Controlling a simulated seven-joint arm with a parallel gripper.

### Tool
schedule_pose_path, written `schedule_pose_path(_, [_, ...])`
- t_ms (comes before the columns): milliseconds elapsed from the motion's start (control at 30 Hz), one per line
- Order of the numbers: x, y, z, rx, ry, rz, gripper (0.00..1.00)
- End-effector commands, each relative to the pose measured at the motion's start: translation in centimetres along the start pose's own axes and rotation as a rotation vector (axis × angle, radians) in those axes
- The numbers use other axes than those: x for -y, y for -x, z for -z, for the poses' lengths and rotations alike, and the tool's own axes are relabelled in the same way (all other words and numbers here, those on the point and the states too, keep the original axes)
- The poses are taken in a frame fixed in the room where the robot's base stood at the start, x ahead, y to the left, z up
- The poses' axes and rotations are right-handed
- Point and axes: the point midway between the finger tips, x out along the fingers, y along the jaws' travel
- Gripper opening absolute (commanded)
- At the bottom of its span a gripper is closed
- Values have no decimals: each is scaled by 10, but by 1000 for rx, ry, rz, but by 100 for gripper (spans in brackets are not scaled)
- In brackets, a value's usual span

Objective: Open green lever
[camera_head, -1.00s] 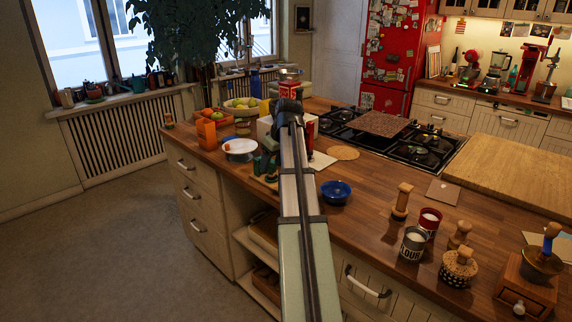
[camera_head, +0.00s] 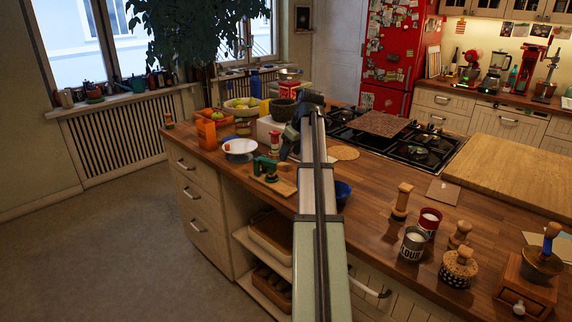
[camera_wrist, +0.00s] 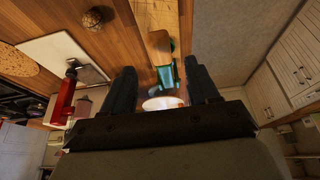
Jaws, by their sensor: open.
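The green lever (camera_head: 264,166) is a green device on a small wooden board (camera_head: 283,187) on the island's left part. It also shows in the wrist view (camera_wrist: 166,77), on its board, between and beyond my fingers. I cannot tell whether a finger touches the lever.
A red bottle-like object (camera_wrist: 65,97) stands left of my fingers in the wrist view. A white plate (camera_head: 240,147) and an orange box (camera_head: 206,134) lie left of the lever. A blue bowl (camera_head: 342,192) is partly behind my arm. The hob (camera_head: 420,148) lies to the right.

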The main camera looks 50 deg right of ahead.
Motion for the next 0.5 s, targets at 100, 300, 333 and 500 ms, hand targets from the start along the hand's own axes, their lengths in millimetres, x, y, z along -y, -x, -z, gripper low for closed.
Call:
schedule_pose_path(100, [0, -21, -1, 1, 0, 1, 60])
schedule_pose_path(300, [0, -46, 0, 0, 0, 1, 60])
schedule_pose_path(333, [0, -49, 0, 0, 0, 1, 60])
schedule_pose_path(500, [0, -60, 0, -1, 0, 0, 60])
